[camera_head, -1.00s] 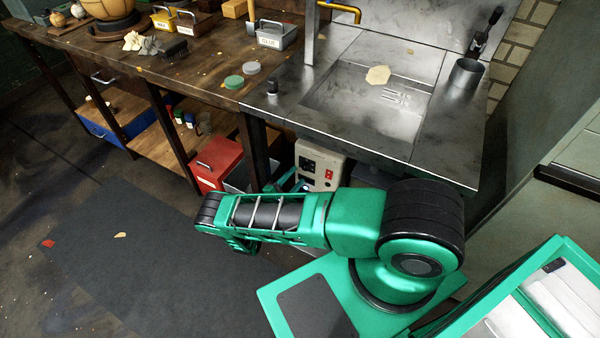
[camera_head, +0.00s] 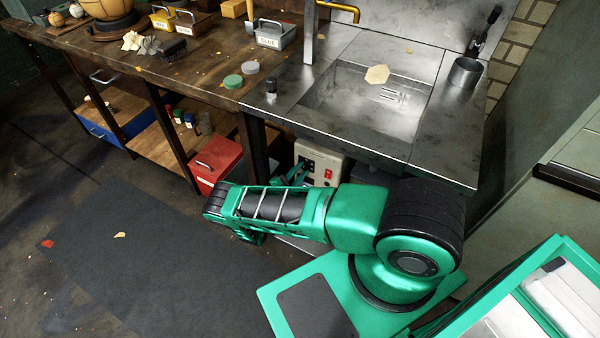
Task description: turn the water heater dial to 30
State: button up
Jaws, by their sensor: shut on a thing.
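The water heater is a beige box (camera_head: 338,160) under the metal sink counter, with a dark panel and a red switch (camera_head: 328,174) on its front. My gripper (camera_head: 302,168) is at the left part of this front, shut on the dial. The dial itself is hidden behind the fingers and too small to make out, so its setting cannot be read. My green arm reaches left and then back toward the box, and it covers the lower part of the heater.
The sink counter (camera_head: 290,105) overhangs the heater. A wooden workbench (camera_head: 200,75) runs to the left.

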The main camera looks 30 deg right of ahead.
jog(key=shift+m, duration=0.3)
jog(key=m, duration=0.6)
jog(key=shift+s+d+y, duration=0.1)
jog(key=shift+s+y, duration=0.05)
jog(key=shift+y, duration=0.25)
jog(key=shift+s+m+y, duration=0.15)
jog(key=shift+m+y, duration=0.15)
jog(key=shift+m, duration=2)
jog(key=shift+d, duration=0.1)
jog(key=o, duration=1.1)
jog(key=shift+c, duration=0.2)
jog(key=shift+r, duration=0.1)
jog(key=shift+a, duration=0.35)
jog(key=f+v, duration=0.1)
jog(key=v, duration=0.9)
jog(key=shift+s+r, duration=0.15)
jog(key=shift+r, duration=0.25)
